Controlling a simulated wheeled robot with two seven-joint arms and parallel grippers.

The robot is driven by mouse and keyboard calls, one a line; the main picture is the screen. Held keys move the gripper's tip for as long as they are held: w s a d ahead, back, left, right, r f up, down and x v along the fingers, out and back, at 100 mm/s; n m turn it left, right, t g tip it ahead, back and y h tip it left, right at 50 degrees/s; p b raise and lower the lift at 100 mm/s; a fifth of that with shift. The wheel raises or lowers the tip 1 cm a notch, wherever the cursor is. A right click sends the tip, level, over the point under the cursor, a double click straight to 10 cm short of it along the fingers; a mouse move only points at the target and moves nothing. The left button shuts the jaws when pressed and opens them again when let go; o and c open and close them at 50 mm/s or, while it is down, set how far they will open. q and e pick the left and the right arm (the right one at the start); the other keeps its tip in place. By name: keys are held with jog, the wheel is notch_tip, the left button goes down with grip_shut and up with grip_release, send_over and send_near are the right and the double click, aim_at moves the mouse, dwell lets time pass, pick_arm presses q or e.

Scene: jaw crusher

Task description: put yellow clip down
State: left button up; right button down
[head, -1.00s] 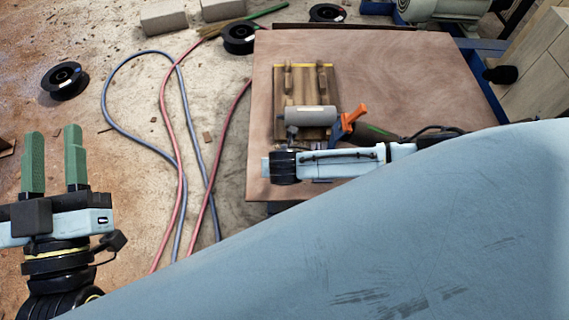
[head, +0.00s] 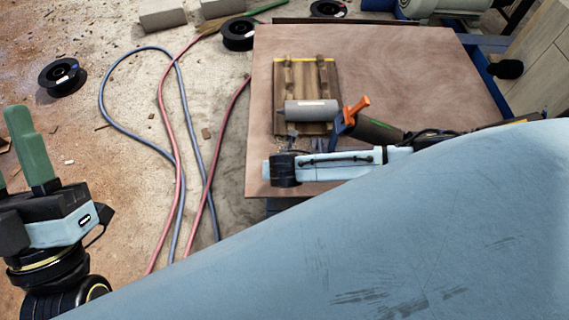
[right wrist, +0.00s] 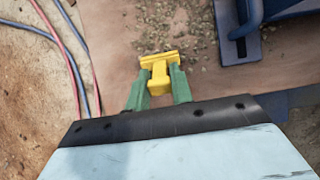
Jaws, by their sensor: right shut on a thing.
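The yellow clip (right wrist: 159,72) is between the two green fingers of my right gripper (right wrist: 158,88) in the right wrist view. The fingers are shut on its narrow stem, and its wider head sticks out past the fingertips. It is over a brown surface with scattered grit; I cannot tell whether it touches. In the head view my right arm reaches in from the right over the near part of the brown tabletop (head: 420,75); its fingers and the clip are hidden there. My left gripper (head: 18,170) is at the left edge, partly cut off, fingers apart and empty, over the floor.
A blue metal part (right wrist: 238,45) is right of the clip. Hoses (head: 178,150) and black spools (head: 62,76) lie on the floor.

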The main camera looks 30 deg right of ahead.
jog(key=c, duration=1.2)
grip_release()
jog(key=shift+c, duration=0.2)
